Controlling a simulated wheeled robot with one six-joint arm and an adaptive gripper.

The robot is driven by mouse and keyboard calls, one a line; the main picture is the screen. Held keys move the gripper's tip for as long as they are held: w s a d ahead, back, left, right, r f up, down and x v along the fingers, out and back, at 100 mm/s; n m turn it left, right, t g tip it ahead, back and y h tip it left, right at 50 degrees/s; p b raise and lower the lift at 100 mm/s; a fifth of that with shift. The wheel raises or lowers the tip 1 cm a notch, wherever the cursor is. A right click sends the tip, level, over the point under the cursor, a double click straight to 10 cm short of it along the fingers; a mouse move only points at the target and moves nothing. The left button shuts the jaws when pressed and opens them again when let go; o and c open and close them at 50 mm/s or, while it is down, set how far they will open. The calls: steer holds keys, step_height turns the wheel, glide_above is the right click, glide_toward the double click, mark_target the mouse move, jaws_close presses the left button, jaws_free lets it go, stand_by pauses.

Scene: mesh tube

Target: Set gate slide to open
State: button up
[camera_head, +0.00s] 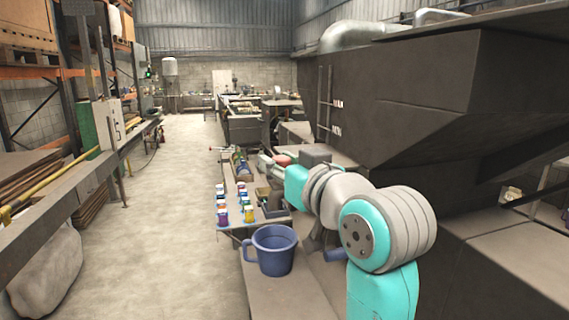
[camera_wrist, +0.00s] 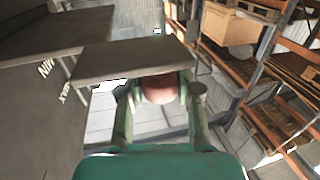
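A dark hopper-like machine (camera_head: 420,90) fills the right of the head view. A grey flat plate (camera_wrist: 130,58) juts out in the wrist view; I cannot tell for sure that it is the gate slide. A reddish rounded knob (camera_wrist: 160,88) lies at the plate's near edge, between my fingertips; it also shows as a small red spot in the head view (camera_head: 282,160). My gripper (camera_wrist: 160,92) has its fingers leaning inward against both sides of the knob and appears shut on it. My arm hides part of this area in the head view.
A blue mug-shaped bucket (camera_head: 273,250) stands on the bench below my arm. Several small coloured cans (camera_head: 235,208) stand on a table behind it. MAX and MIN marks show on the machine's side. Orange shelving and a long rail (camera_head: 60,210) line the left. The floor aisle (camera_head: 170,200) is clear.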

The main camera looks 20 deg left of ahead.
steer(key=o, duration=0.4)
steer(key=shift+o, duration=0.2)
steer(key=v, duration=1.2)
